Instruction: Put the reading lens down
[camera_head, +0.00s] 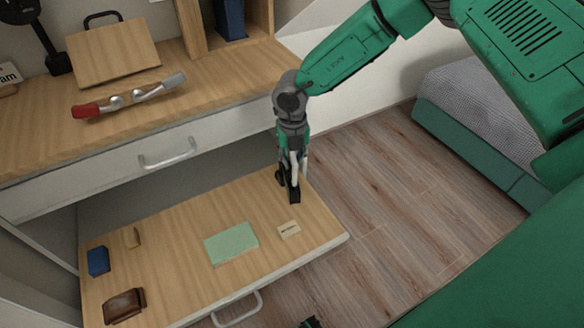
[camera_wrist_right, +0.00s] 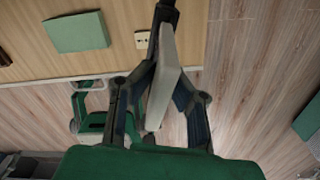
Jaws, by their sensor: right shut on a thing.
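My right gripper (camera_head: 292,172) is shut on the reading lens, pointing down over the right back part of the pulled-out lower wooden board (camera_head: 180,228). In the right wrist view the reading lens (camera_wrist_right: 164,78) shows as a pale grey slab between the fingers, with a dark part at its far end. In the head view its dark end (camera_head: 293,193) is just above or on the board; I cannot tell which. A small dark part (camera_head: 311,322) at the bottom edge may be my left gripper; its jaws cannot be made out.
The desk (camera_head: 215,80) above holds a red-ended tool (camera_head: 128,97).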

